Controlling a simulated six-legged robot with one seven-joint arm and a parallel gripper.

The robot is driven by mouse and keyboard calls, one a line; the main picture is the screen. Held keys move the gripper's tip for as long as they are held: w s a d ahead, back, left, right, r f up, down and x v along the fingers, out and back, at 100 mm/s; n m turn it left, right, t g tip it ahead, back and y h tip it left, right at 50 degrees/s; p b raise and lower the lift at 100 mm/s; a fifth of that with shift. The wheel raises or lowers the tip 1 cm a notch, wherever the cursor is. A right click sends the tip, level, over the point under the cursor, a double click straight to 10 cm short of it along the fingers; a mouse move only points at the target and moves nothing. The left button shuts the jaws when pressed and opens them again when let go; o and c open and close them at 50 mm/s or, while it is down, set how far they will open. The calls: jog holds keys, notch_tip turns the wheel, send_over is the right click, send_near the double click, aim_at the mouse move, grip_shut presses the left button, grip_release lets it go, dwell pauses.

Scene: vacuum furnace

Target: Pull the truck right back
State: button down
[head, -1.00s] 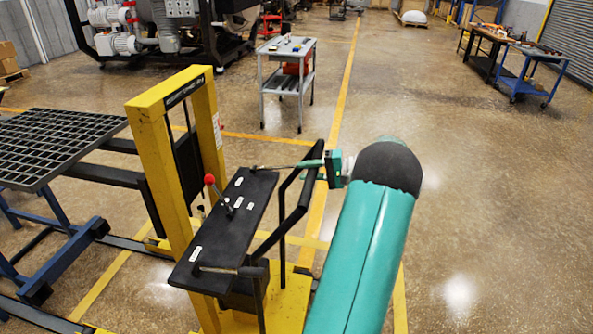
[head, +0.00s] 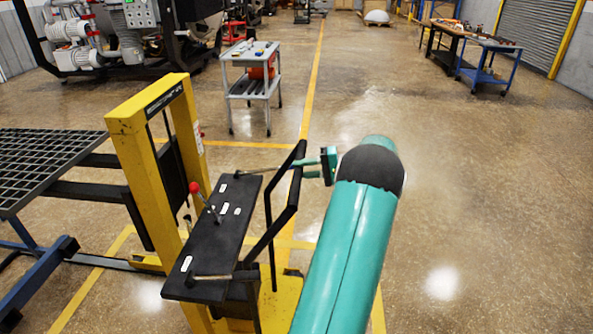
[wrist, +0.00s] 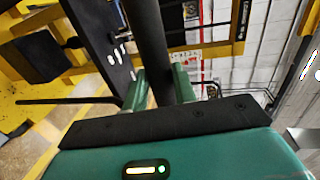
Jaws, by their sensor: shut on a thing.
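The truck is a yellow lift truck with a tall mast (head: 137,150), a black control panel (head: 215,240) and a black handle (head: 283,218). It stands left of my teal arm in the head view. My gripper (head: 308,169) is shut around the far, upper part of the handle. In the wrist view, the dark handle bar (wrist: 148,35) runs between the two green fingers of my gripper (wrist: 159,88). The truck's dark forks (head: 90,193) reach left, partly hidden under a black grate.
The black grate (head: 45,160) rests on a blue stand (head: 35,280) at the left. A grey trolley (head: 250,85) stands beyond the truck. A blue cart (head: 487,65) is far right. The floor (head: 490,190) right of my arm is clear.

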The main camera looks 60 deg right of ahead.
jog(key=shift+s+f, duration=0.2)
jog(key=c, duration=1.2)
grip_release()
jog(key=shift+w+f, duration=0.1)
jog(key=shift+w, duration=0.05)
jog(key=shift+o, duration=0.2)
jog(key=v, duration=1.4)
